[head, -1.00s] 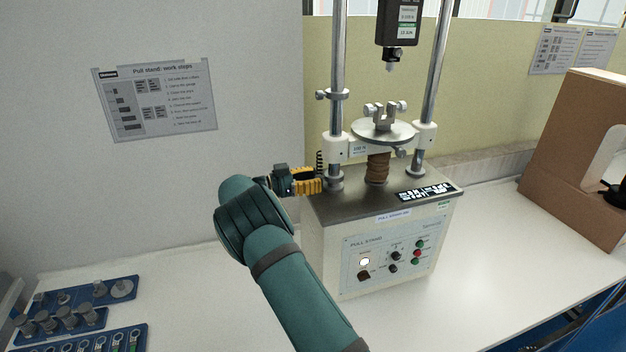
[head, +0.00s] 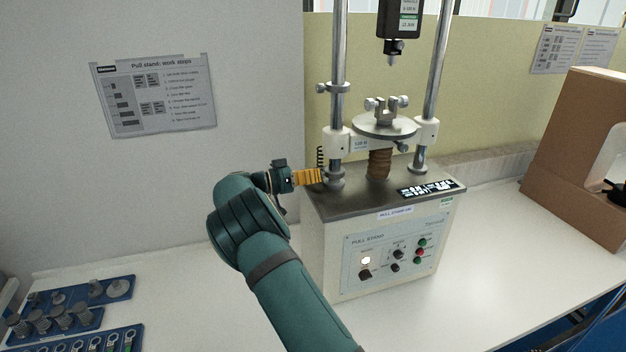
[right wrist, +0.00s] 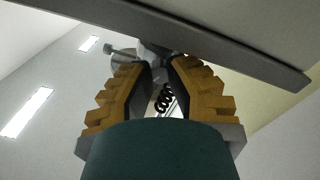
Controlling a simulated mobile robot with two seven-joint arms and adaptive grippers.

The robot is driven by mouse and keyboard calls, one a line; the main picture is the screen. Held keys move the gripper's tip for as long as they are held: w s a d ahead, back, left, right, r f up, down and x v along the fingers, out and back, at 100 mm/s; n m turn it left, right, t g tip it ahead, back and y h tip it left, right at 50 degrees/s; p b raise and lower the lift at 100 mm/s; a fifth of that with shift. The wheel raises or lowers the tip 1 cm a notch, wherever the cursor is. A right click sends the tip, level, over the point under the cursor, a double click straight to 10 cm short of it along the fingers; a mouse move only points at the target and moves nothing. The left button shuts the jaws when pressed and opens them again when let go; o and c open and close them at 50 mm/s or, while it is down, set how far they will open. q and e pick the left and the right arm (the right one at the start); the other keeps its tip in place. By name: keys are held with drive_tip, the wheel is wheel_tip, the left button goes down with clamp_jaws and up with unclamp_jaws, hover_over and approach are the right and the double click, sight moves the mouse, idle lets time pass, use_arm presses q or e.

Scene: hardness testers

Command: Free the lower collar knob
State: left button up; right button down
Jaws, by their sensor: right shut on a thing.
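The pull stand (head: 375,250) stands on the bench with two upright steel posts. The lower collar (head: 335,181) sits low on the left post, just above the stand's top plate. My right gripper (head: 318,176) reaches it from the left and is shut on the lower collar knob, which the fingers hide in the head view. In the right wrist view the gripper's yellow stepped fingers (right wrist: 156,65) close in on the collar area, and the knob itself cannot be made out clearly. My left gripper is not in view.
An upper collar (head: 333,88) with a side knob is higher on the left post. A crosshead with a round plate (head: 385,126) spans the posts above a brown bellows (head: 380,163). A black coiled cord (head: 320,157) hangs close above my fingers. Blue trays (head: 60,322) lie at lower left.

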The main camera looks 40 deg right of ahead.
idle(0.3)
drive_tip(key=c, duration=0.8)
unclamp_jaws()
drive_tip(key=shift+d, duration=0.1)
drive_tip(key=shift+c, duration=0.2)
drive_tip(key=v, duration=1.2)
drive_tip(key=shift+r, duration=0.1)
